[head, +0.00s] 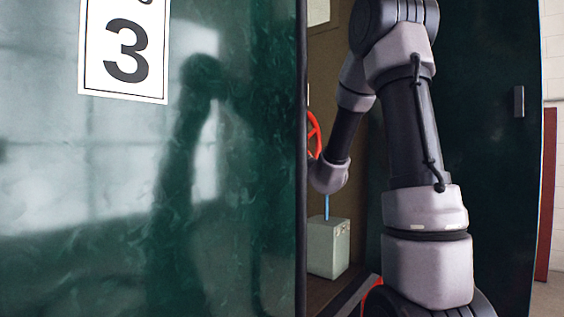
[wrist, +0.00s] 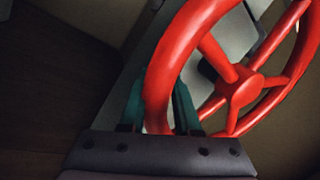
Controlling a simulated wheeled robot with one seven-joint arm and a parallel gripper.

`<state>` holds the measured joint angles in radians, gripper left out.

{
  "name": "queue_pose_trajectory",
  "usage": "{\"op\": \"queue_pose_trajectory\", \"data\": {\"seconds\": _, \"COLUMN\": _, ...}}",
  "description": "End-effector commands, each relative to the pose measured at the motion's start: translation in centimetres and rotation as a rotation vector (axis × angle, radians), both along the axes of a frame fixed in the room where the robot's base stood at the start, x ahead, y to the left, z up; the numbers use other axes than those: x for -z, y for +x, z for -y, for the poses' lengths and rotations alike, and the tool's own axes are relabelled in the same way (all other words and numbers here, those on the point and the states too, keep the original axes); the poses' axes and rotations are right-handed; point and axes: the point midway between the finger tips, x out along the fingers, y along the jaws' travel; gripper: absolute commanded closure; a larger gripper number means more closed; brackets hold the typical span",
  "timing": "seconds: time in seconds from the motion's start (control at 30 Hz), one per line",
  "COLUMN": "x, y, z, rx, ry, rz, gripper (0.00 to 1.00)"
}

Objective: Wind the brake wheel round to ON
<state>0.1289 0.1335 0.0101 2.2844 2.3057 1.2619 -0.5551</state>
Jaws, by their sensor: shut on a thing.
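The red brake wheel (wrist: 162,75) fills the upper right of the wrist view, with its spokes and hub (wrist: 240,88) to the right. My gripper (wrist: 160,108) has its two teal fingers on either side of the rim, shut on it. In the head view only a slice of the red wheel (head: 314,134) shows past the edge of the green panel. My gripper is hidden there behind the panel and my forearm. No ON marking is visible.
A dark green panel (head: 245,220) with a "3" sign (head: 124,52) stands on the left. My arm reaches through the opening beside it. A grey-green box (head: 328,248) with a blue upright rod (head: 327,206) stands on the floor inside. Another dark green panel (head: 500,170) stands right.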

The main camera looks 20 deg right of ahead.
Motion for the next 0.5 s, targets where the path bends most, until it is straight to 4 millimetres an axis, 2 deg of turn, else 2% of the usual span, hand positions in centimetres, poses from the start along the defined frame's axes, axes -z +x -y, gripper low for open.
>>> {"op": "queue_pose_trajectory", "data": {"seconds": 0.2, "x": 0.0, "y": -0.02, "z": -0.16, "rx": -0.004, "ry": 0.0, "rz": 0.0, "gripper": 1.0}}
{"op": "queue_pose_trajectory", "data": {"seconds": 0.23, "x": 0.0, "y": -0.02, "z": -0.16, "rx": -0.004, "ry": 0.0, "rz": 0.0, "gripper": 0.58}}
{"op": "queue_pose_trajectory", "data": {"seconds": 0.5, "x": -0.04, "y": 0.0, "z": -0.08, "rx": -0.002, "ry": -0.001, "rz": 0.002, "gripper": 0.57}}
